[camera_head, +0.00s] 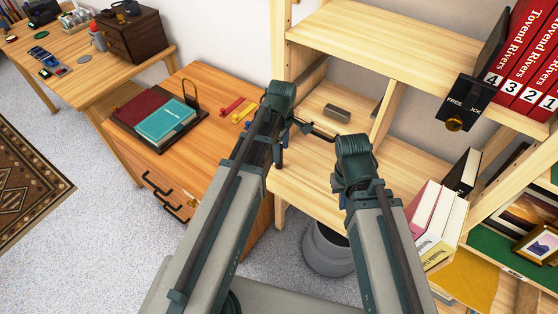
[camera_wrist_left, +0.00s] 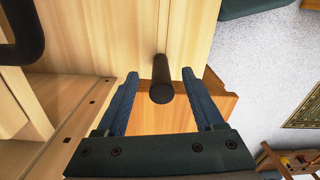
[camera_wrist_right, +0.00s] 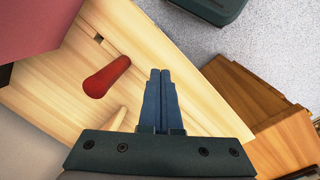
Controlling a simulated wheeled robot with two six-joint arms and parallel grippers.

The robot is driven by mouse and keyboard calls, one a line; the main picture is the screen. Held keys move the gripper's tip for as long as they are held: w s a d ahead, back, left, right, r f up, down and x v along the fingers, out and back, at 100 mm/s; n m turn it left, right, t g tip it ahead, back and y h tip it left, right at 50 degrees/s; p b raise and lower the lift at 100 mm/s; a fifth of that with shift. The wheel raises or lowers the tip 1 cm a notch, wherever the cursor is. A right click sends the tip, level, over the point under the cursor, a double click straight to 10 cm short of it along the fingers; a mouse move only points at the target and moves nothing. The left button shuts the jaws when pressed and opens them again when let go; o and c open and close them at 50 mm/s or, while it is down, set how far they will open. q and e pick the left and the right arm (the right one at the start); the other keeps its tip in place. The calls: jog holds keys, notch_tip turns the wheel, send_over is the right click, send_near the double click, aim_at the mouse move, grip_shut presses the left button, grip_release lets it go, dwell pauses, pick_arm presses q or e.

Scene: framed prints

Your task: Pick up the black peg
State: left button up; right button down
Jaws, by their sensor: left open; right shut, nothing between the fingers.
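The black peg (camera_wrist_left: 161,80) sticks out from a pale wooden panel in the left wrist view, its round end toward the camera. My left gripper (camera_wrist_left: 159,82) is open, with one blue finger on each side of the peg and visible gaps between. In the head view my left gripper (camera_head: 280,152) is in front of the wooden shelf unit's left side, and I cannot make out the peg there. My right gripper (camera_wrist_right: 160,75) is shut and empty in the right wrist view, beside a red peg (camera_wrist_right: 107,77) on a wooden panel.
A wooden shelf unit (camera_head: 400,50) stands ahead, with a small grey-brown block (camera_head: 337,112) on a shelf. A desk (camera_head: 205,82) with books is at the left. A grey bin (camera_head: 325,255) stands below. White-spined books (camera_head: 440,235) are close to my right arm.

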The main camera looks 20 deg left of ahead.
pick_arm(q)
jog(key=f+b, duration=0.5)
jog(key=shift+a+f, duration=0.15)
jog(key=shift+a, duration=0.2)
pick_arm(e)
notch_tip(320, 180, down, 5)
jog(key=shift+f, duration=0.15)
pick_arm(q)
grip_shut()
